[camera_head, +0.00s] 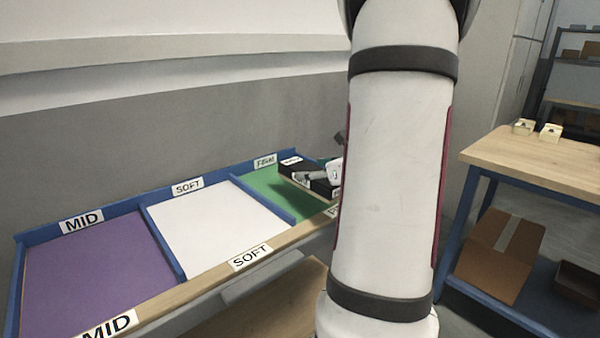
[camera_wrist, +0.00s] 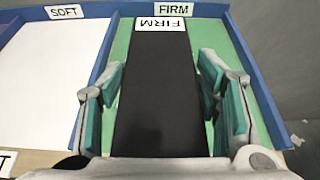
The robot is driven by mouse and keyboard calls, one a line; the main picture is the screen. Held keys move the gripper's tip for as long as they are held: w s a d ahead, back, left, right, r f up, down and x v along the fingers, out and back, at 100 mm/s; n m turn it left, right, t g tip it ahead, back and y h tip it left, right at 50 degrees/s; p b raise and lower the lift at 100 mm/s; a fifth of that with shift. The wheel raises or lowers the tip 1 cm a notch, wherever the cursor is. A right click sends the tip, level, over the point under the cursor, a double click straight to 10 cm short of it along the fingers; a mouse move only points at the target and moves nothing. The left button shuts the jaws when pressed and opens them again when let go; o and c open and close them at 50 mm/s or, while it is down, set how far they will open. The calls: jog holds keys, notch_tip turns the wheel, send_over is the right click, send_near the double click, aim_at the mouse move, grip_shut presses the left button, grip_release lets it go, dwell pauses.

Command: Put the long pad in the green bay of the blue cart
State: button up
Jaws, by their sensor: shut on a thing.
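The long pad (camera_wrist: 158,95) is black with a white FIRM label at its far end. In the wrist view it lies lengthwise between the two teal-lined fingers of my gripper (camera_wrist: 162,80), which is shut on it. The green bay (camera_wrist: 121,42) shows on both sides of the pad. In the head view the pad (camera_head: 292,170) is at the green bay (camera_head: 262,184) of the blue cart (camera_head: 125,207), with a dark shadow beside it. I cannot tell whether it touches the bay floor. My arm hides the right part of the bay.
The cart's purple MID bay (camera_head: 95,265) and white SOFT bay (camera_head: 205,225) are empty. Low blue dividers separate the bays. A wooden-topped table (camera_head: 540,160) stands at right, with a cardboard box (camera_head: 500,255) on its lower shelf. A grey wall is behind the cart.

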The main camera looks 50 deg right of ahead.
jog(key=w+d, duration=0.2)
jog(key=w, duration=0.1)
jog(key=w+d, duration=0.2)
jog(key=d, duration=0.1)
jog(key=w+d+f, duration=0.1)
jog(key=w+d, duration=0.2)
jog(key=shift+w+d, duration=0.25)
jog(key=shift+w, duration=0.05)
jog(key=shift+f+b, duration=0.75)
jog(key=shift+f, duration=1)
jog(key=shift+f, duration=0.1)
jog(key=o, duration=1.5)
jog(key=shift+f, duration=0.1)
jog(key=shift+o, duration=0.2)
